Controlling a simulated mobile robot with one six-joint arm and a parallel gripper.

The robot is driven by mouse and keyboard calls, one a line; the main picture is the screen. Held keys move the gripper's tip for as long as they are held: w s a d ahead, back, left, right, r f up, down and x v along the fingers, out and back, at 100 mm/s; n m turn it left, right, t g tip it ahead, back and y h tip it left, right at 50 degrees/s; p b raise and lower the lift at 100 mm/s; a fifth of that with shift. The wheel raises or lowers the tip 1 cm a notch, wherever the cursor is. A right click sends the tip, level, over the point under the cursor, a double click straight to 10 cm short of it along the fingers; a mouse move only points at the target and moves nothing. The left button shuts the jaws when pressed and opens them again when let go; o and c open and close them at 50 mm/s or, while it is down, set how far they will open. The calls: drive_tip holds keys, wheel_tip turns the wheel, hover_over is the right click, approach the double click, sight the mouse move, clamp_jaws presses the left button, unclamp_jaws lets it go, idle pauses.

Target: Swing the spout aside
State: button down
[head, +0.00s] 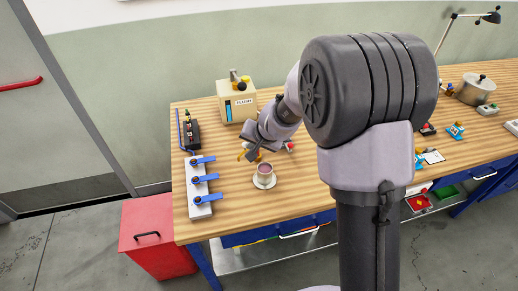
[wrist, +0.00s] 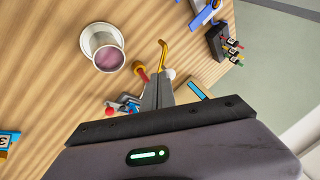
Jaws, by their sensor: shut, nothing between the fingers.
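The spout (wrist: 163,54) is a thin golden tube with a bent end, just beyond my fingertips in the wrist view. In the head view a bit of yellow (head: 242,154) shows beside my gripper (head: 252,152), partly hidden by it. My gripper (wrist: 158,88) is shut and empty, its fingers pointing at the spout's near part; I cannot tell whether they touch it. A light cup with a pinkish inside (head: 265,170) stands on a saucer close by, and it also shows in the wrist view (wrist: 106,56).
A cream box labelled FLUSH (head: 237,101) stands at the back of the wooden bench (head: 300,196). A white block with several blue-handled valves (head: 199,187) and a dark box (head: 191,134) stand at the left. A red cabinet (head: 153,240) is below. Small coloured parts lie near my gripper.

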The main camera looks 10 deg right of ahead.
drive_tip(key=shift+w+a, duration=0.75)
drive_tip(key=shift+a, duration=0.25)
drive_tip(key=shift+w+a, duration=0.75)
drive_tip(key=shift+a, duration=0.2)
drive_tip(key=shift+p, duration=0.3)
